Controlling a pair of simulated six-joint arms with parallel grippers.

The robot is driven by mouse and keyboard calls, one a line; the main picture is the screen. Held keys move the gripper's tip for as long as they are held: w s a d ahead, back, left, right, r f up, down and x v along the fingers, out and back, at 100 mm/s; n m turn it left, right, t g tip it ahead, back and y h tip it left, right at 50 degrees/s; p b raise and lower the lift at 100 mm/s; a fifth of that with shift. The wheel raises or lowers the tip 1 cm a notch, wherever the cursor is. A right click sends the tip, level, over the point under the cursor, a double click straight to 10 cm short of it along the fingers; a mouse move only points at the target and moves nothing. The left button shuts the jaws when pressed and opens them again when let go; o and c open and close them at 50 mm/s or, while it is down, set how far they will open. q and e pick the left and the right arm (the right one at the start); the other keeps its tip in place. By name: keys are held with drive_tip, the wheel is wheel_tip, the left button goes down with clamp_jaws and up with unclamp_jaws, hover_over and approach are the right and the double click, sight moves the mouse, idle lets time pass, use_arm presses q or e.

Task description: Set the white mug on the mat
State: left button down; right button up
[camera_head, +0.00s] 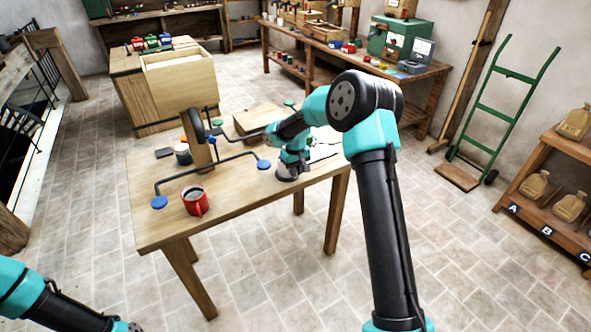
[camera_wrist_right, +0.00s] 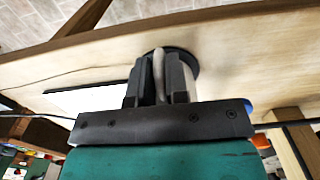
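My right gripper (camera_wrist_right: 160,75) points down at the right part of the wooden table. Its two dark fingers are close on both sides of a narrow pale part of what looks like the white mug (camera_wrist_right: 158,58); the rest is hidden by the gripper. In the wrist view a dark round mat (camera_wrist_right: 186,57) lies flat behind the fingertips, under or right beside the mug; contact cannot be told. In the head view the right gripper (camera_head: 290,166) is over the same spot. My left arm shows at the lower left corner, with its gripper out of frame.
A red mug (camera_head: 195,201) stands near the table's front left and a dark mug (camera_head: 183,154) behind it. A wooden box (camera_head: 258,119) is at the back.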

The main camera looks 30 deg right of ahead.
drive_tip(key=o, duration=0.4)
drive_tip(key=shift+r, duration=0.1)
wheel_tip(320, 180, up, 12)
drive_tip(key=shift+r, duration=0.1)
idle(0.5)
idle(0.5)
